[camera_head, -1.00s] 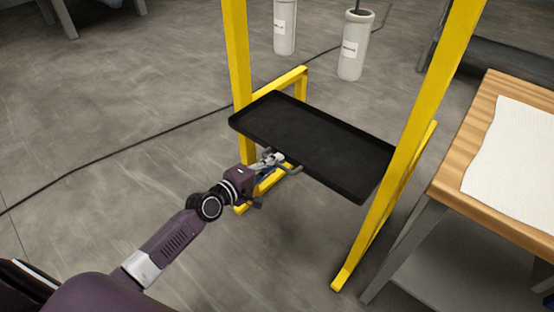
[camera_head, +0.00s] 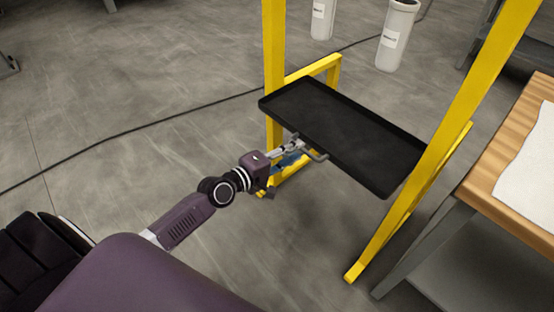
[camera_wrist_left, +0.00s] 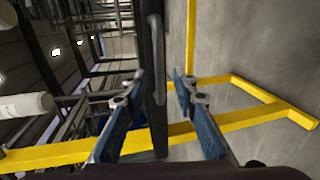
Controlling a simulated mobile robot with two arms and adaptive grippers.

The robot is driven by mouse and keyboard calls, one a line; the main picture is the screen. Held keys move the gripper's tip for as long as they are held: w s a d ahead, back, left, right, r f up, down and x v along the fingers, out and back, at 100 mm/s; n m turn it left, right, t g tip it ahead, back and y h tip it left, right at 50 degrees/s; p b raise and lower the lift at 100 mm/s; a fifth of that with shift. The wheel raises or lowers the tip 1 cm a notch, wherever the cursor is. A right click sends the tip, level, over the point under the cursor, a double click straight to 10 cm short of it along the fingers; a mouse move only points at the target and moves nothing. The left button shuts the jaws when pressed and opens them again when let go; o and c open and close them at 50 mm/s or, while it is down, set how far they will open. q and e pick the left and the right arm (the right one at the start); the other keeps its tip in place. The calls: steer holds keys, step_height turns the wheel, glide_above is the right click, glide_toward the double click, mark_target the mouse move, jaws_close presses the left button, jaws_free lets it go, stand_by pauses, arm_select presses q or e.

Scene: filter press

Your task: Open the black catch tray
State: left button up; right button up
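The black catch tray (camera_head: 352,130) is a shallow rectangular pan between the yellow posts of the press frame. A grey bar handle (camera_head: 318,157) sticks out from its near edge; the handle also shows in the left wrist view (camera_wrist_left: 159,60). My left gripper (camera_head: 293,146) is at this handle. In the left wrist view its two blue-padded fingers (camera_wrist_left: 159,80) are apart, one on each side of the handle, with gaps visible. The tray shows there edge-on as a dark strip (camera_wrist_left: 147,95) beside the handle. My right gripper is not in view.
Yellow posts (camera_head: 274,70) and (camera_head: 455,105) flank the tray. A wooden-topped table (camera_head: 478,188) with white cloth (camera_head: 530,160) stands at the right. White cylinders (camera_head: 398,35) and (camera_head: 322,18) stand behind. A black cable (camera_head: 150,125) crosses the floor. The floor in front of the tray is clear.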

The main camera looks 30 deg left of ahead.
arm_select(q)
steer(key=v, duration=0.8)
steer(key=shift+s, duration=0.3)
